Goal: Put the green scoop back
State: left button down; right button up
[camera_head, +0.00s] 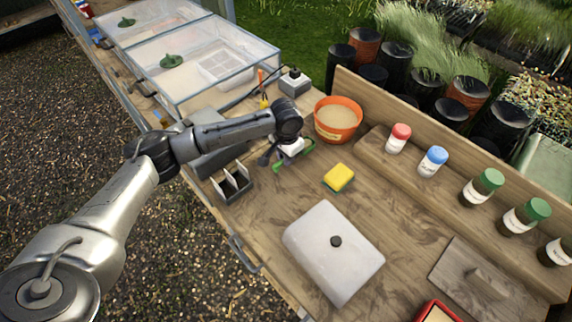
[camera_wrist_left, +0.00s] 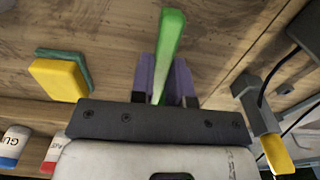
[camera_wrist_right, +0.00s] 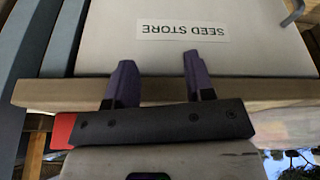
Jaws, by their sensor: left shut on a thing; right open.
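The green scoop (camera_wrist_left: 172,45) is between the two purple fingers of my left gripper (camera_wrist_left: 165,82), which is shut on its long green part. In the head view small green parts of the scoop (camera_head: 277,168) show beside my left gripper (camera_head: 283,158), low over the bench; the rest is hidden. My right gripper (camera_wrist_right: 155,78) is open and empty, in front of a pale panel labelled SEED STORE (camera_wrist_right: 180,50). It is out of the head view.
A dark slotted holder (camera_head: 222,194) stands left of my left gripper, and an orange tub (camera_head: 338,130) of pale material to its right. A yellow sponge (camera_head: 339,178), a white lidded box (camera_head: 310,240) and several jars (camera_head: 488,181) stand on the bench. Clear trays (camera_head: 225,75) stand behind.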

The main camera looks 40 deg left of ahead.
aim_at(286, 170)
pick_arm(q)
jog(key=shift+f+b, duration=0.55)
jog(key=shift+f, duration=1.5)
jog(key=c, duration=1.1)
grip_release()
jog(key=shift+f, duration=0.1)
notch_tip(286, 170, up, 12)
jog(key=p, duration=0.2)
jog(key=shift+p, duration=0.3)
